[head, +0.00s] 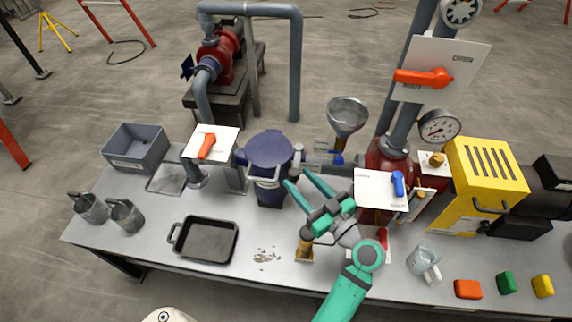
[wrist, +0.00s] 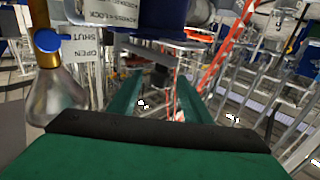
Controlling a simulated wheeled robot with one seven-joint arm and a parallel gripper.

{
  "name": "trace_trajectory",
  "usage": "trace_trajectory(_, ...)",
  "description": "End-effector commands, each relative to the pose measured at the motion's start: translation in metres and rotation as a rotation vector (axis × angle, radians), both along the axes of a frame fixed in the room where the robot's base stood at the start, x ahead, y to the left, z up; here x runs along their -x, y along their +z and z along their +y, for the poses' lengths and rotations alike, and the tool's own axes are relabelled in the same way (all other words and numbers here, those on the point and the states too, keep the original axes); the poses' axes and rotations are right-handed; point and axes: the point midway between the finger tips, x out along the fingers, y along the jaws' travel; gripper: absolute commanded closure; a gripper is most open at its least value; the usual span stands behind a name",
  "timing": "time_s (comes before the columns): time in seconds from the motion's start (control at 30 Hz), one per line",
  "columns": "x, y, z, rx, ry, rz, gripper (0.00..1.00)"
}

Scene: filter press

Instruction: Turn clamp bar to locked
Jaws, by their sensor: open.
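The filter vessel (head: 268,150) stands on the bench with its round dark-blue lid on top. A grey bar end (head: 297,160) shows at the lid's right side; I take it for part of the clamp bar, but its lock position is not clear. My gripper (head: 297,177) is open, its two green fingers just right of the vessel and pointing toward it. In the wrist view the fingers (wrist: 160,88) are apart, with a dark part (wrist: 160,76) beyond and between them below the blue vessel body (wrist: 160,14). I cannot tell whether they touch it.
A funnel (head: 348,116) and pipework stand behind the gripper. White panels with an orange handle (head: 207,146) and a blue handle (head: 398,184) flank the vessel. A black tray (head: 205,240) lies front left. Bench space between tray and vessel is mostly free.

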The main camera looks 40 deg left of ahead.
Motion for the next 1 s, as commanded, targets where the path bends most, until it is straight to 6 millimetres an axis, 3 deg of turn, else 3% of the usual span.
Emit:
trace_trajectory(0.2, -0.009, 0.000, 0.039, -0.001, 0.002, 0.001, 0.56)
trace_trajectory(0.4, -0.015, 0.000, 0.063, 0.000, 0.001, 0.002, 0.56)
trace_trajectory(0.83, -0.017, 0.000, 0.073, 0.000, -0.001, 0.001, 0.56)
trace_trajectory(0.87, -0.017, 0.000, 0.073, 0.000, -0.001, 0.001, 0.58)
trace_trajectory(1.0, -0.017, 0.000, 0.073, 0.000, -0.001, 0.001, 0.91)
